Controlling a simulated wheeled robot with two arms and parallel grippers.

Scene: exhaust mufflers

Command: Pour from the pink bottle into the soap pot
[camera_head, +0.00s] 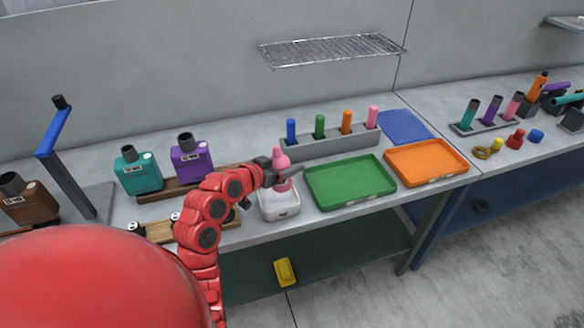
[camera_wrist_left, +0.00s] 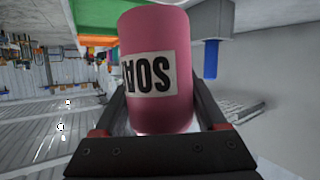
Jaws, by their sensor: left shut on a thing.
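The pink bottle (camera_head: 280,157) is held by my left gripper (camera_head: 283,173), just above the white soap pot (camera_head: 281,208). It looks about upright in the head view, narrow end up. In the left wrist view the bottle (camera_wrist_left: 160,45) fills the space between the fingers of my gripper (camera_wrist_left: 158,110), and its white label with black letters appears upside down. The pot is a pale, rounded square container on the table; the bottle and gripper cover part of its top, and I cannot see inside it. My right gripper is not in view.
Green (camera_head: 350,182) and orange (camera_head: 425,163) trays lie right of the pot. Teal (camera_head: 138,172) and purple (camera_head: 191,160) canisters stand left. A wire shelf (camera_head: 330,48) is on the wall.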

